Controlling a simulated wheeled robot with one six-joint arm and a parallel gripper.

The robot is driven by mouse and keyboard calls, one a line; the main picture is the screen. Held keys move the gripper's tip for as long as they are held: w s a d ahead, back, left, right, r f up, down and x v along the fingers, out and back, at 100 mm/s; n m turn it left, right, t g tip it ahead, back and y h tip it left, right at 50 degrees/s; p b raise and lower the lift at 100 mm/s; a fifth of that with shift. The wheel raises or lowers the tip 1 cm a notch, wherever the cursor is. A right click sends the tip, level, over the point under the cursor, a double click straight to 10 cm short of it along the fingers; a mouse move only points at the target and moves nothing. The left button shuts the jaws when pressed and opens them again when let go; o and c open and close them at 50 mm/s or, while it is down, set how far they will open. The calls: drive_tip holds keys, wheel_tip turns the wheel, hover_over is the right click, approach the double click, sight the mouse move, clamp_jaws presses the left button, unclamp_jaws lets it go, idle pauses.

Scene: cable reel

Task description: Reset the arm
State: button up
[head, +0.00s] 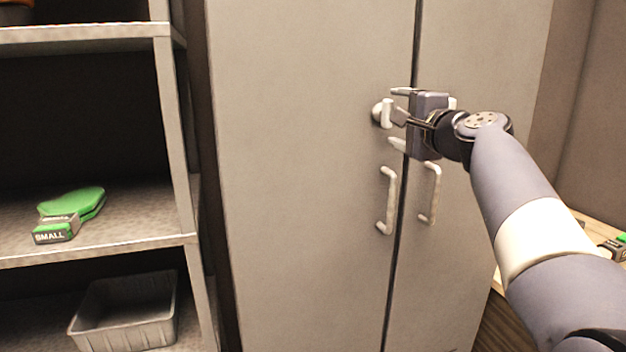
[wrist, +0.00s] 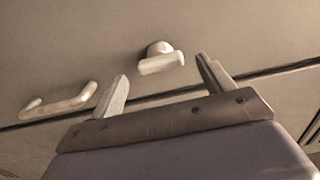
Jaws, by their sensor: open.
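My gripper (head: 398,117) is open and empty in front of a closed two-door cabinet (head: 300,180). Its fingers point at the door front. A light turn knob (head: 386,112) on the left door is just by the fingertips in the head view. In the wrist view the knob (wrist: 161,58) lies beyond and between the two fingers (wrist: 163,85), and a gap seems to separate them. My arm reaches in from the lower right and hides part of the right door.
The doors carry two vertical handles, left (head: 387,200) and right (head: 430,193), just below my gripper. At left, a shelf (head: 120,246) holds a green item (head: 72,203) by a "SMALL" label block (head: 56,229). A grey bin (head: 125,312) is below. A wooden surface is at right.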

sight(390, 115)
drive_tip(key=x, duration=0.3)
drive_tip(key=shift+a, duration=0.1)
drive_tip(key=m+p, duration=0.2)
drive_tip(key=shift+s+r+p, duration=0.1)
drive_tip(key=shift+r+p, duration=0.2)
drive_tip(key=shift+p, duration=0.05)
drive_tip(key=m+p, duration=0.5)
drive_tip(key=m, duration=0.1)
drive_tip(key=shift+m, duration=0.3)
drive_tip(key=m+p, duration=0.4)
drive_tip(key=shift+m, duration=0.4)
drive_tip(key=m+p, duration=0.4)
drive_tip(key=shift+f+m+p, duration=0.15)
drive_tip(key=shift+m+p, duration=0.25)
drive_tip(key=shift+b+v, duration=0.4)
drive_tip(key=shift+v, duration=0.8)
drive_tip(key=shift+f, duration=0.15)
